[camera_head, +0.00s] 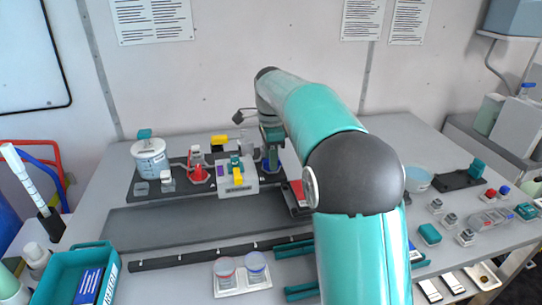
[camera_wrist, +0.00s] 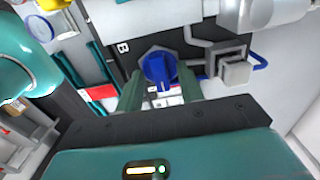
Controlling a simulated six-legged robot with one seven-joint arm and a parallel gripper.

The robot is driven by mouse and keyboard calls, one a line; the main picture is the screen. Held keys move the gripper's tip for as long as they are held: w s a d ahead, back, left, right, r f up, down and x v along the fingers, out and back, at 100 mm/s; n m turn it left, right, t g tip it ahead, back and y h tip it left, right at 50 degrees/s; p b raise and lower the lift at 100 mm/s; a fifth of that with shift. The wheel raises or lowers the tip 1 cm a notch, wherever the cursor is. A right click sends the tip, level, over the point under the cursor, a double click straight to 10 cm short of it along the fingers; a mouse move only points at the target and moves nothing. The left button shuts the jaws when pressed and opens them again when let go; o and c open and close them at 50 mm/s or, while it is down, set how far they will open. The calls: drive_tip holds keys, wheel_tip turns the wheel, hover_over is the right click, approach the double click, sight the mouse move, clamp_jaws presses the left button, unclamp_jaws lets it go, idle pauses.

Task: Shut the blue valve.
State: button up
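The blue valve (camera_wrist: 160,68) is in the upper middle of the wrist view, a blue handle on a dark hexagonal base beside a letter B. My gripper (camera_wrist: 161,90) is open, with one greenish finger on each side of the handle's lower part. I cannot tell whether either finger touches the handle. In the head view a little of the blue valve (camera_head: 266,166) shows below my gripper (camera_head: 271,146), which points down at the right part of the dark panel (camera_head: 140,188). The fingertips are mostly hidden there.
A red valve (camera_head: 200,172) and a grey block with a yellow lever (camera_head: 238,178) stand left of my gripper. A white measuring tub (camera_head: 149,160) is farther left. Two cups (camera_head: 241,270) sit at the front. A grey strip of the bench front is clear.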

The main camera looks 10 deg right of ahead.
clamp_jaws()
drive_tip(key=shift+n, duration=0.3)
drive_tip(key=n, duration=0.9)
drive_tip(key=shift+r, duration=0.1)
drive_tip(key=n, duration=0.4)
drive_tip(key=shift+n, duration=2.1)
